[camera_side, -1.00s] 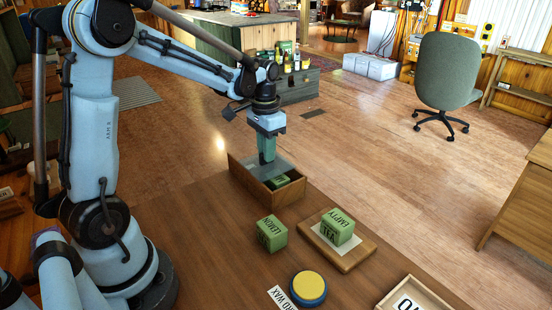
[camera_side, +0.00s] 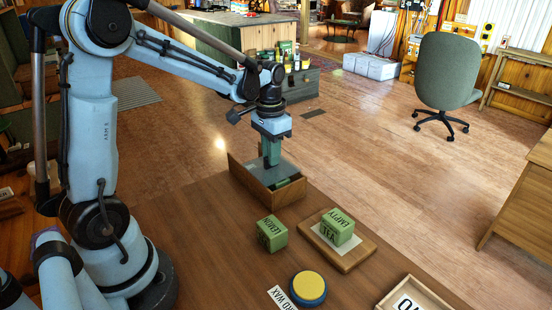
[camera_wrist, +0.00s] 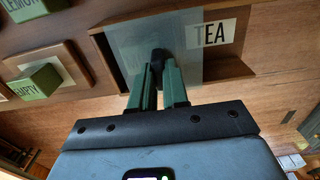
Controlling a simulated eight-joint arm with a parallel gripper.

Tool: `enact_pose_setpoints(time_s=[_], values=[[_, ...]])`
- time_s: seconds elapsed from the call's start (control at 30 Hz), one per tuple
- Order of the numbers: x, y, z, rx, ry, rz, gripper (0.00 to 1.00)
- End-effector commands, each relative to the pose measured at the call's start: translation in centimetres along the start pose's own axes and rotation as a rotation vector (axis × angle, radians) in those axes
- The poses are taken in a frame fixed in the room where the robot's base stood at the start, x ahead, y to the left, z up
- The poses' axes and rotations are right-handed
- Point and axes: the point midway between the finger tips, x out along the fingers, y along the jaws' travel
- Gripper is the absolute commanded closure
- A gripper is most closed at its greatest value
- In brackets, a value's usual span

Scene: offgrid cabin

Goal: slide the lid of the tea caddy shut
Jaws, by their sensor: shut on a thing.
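The tea caddy is a wooden box (camera_side: 264,197) on the far part of the table. Its grey, see-through lid (camera_side: 259,172) covers most of the top; a bit of green (camera_side: 283,183) shows at the right end. In the wrist view the caddy (camera_wrist: 237,68) runs across the picture, with the lid (camera_wrist: 185,30) lying partly over a "TEA" label (camera_wrist: 221,33). My gripper (camera_side: 271,163) stands upright over the lid. Its green fingers (camera_wrist: 159,75) are shut on the lid's dark knob (camera_wrist: 158,57), which they partly hide.
A green lemon tin (camera_side: 272,233) stands just in front of the caddy. A green "EMPTY" tin (camera_side: 338,226) sits on a wooden board (camera_side: 347,263) to the right. A yellow-and-blue round tin (camera_side: 309,288) and a light wooden tray (camera_side: 385,303) are nearer the front.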

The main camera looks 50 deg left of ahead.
Motion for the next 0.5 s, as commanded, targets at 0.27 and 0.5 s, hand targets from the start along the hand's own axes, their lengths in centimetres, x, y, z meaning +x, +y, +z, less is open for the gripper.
enact_pose_setpoints(time_s=[0.27,0.5], values=[[0.0,0.9,0.0,0.002,0.001,0.0,1.0],[0.0,1.9,0.0,0.002,0.001,0.0,1.0]])
